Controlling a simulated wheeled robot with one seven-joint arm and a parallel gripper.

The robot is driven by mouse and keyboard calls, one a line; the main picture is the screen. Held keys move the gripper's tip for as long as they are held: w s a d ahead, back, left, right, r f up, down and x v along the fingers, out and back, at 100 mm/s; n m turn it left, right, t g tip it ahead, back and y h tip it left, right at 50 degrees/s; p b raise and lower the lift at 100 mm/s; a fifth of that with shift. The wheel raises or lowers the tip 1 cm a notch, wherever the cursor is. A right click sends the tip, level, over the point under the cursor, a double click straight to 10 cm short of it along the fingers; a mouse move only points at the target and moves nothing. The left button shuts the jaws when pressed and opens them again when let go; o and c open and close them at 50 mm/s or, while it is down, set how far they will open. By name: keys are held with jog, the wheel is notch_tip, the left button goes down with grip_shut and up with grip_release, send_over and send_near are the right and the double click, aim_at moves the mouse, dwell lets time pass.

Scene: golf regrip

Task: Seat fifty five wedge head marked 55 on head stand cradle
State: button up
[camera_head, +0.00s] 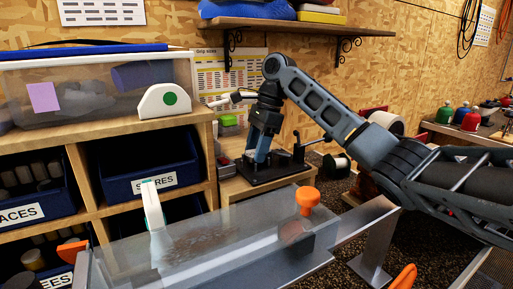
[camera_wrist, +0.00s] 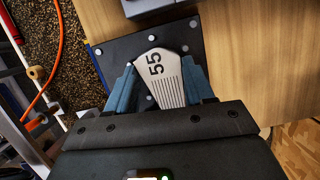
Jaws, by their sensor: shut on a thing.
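The wedge head marked 55 (camera_wrist: 162,78) is a silver club head with grooves, held between the blue fingers of my gripper (camera_wrist: 160,92) in the wrist view. My gripper is shut on it. The black base plate of the head stand (camera_wrist: 118,50) lies right below the head, with round bolts at its corners. In the head view my gripper (camera_head: 259,155) points down over the stand (camera_head: 262,177), which sits on a small wooden bench. The cradle itself is hidden by the head and fingers, so I cannot tell whether the head touches it.
A wooden shelf with navy bins (camera_head: 148,168) and a clear tub (camera_head: 95,90) is at left. Bare wood (camera_wrist: 245,55) lies right of the stand. An orange cord (camera_wrist: 55,65) runs at left.

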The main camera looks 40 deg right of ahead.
jog(key=shift+f, duration=0.25)
jog(key=o, duration=1.2)
jog(key=shift+s+f, duration=0.1)
jog(key=shift+f, duration=0.1)
jog(key=shift+r, duration=3.8)
